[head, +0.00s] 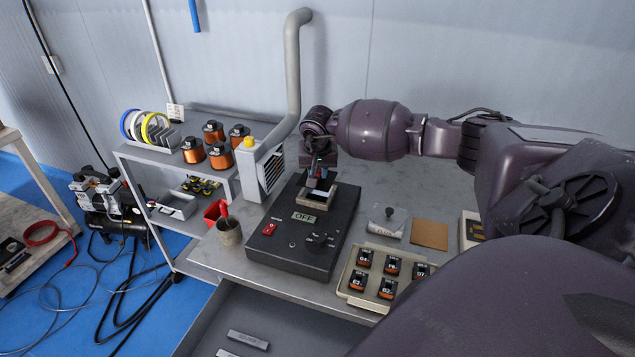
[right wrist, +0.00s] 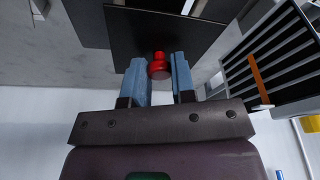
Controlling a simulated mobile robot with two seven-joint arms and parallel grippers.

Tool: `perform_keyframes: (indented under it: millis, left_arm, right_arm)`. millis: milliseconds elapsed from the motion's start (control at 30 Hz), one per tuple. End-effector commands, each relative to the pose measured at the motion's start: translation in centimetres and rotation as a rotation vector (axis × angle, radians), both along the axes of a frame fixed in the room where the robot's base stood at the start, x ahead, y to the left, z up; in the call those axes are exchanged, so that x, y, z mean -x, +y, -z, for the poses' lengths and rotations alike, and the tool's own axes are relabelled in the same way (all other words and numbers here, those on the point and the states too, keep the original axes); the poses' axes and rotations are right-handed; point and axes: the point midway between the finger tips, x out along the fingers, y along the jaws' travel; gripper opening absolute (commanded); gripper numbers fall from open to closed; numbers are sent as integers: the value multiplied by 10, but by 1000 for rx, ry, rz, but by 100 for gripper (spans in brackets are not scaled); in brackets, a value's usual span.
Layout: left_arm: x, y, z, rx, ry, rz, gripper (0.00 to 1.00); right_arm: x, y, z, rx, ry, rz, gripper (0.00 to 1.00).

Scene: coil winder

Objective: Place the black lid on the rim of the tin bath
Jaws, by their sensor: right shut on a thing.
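My right gripper (head: 320,172) is above the black control box in the head view. In the right wrist view its two blue-grey fingers (right wrist: 160,75) are shut on the red knob (right wrist: 159,66) of the black lid (right wrist: 150,28). The lid is a flat dark square plate. In the head view the lid (head: 319,184) shows small below the fingers, over the tin bath (head: 350,197), a light square-rimmed pot in the box's top. Fingers and lid hide part of the bath. I cannot tell whether the lid touches the rim. My left gripper is not in view.
A vented fume unit (head: 262,172) with a grey duct stands left of the box (head: 295,250). A cup (head: 229,232) stands at the front left. A tray of small coils (head: 355,296), a grey knobbed block (head: 387,226) and a brown pad (head: 429,234) lie to the right.

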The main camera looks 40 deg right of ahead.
Motion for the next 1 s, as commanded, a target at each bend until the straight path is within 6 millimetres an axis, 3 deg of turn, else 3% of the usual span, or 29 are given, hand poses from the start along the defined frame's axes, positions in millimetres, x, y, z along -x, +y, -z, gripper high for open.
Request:
perform_keyframes:
  millis: [400,800,833,967,1000]
  left_arm:
    - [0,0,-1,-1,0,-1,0]
    - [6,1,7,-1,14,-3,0]
    - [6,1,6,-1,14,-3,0]
    - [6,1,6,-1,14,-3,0]
    - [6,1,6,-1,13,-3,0]
  right_arm:
    - [0,0,42,0,0,1,0]
    - [0,0,46,1,0,0,0]
    - [0,0,45,1,1,0,29]
    - [0,0,45,1,-1,0,49]
    - [0,0,45,1,-1,0,50]
